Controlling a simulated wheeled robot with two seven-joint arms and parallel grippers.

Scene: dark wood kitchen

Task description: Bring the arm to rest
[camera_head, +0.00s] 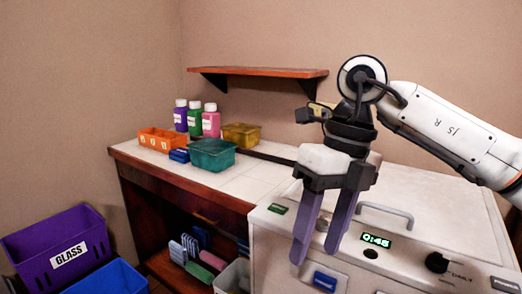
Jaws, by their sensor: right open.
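My right gripper (322,240) comes in from the right on a white arm (455,130). It points down with its two purple fingers apart and nothing between them. It hangs in front of a white machine (440,225) that has a lit display, a knob and a grey handle, and it hides part of the machine's left side. Whether the fingertips touch the machine cannot be told. My left gripper is not in view.
A counter (240,185) holds a teal bin (212,156), a yellow bin (242,134), an orange tray (160,139) and several bottles. A wall shelf (258,72) is bare. A purple GLASS bin (55,245) and blue bin (108,280) stand lower left.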

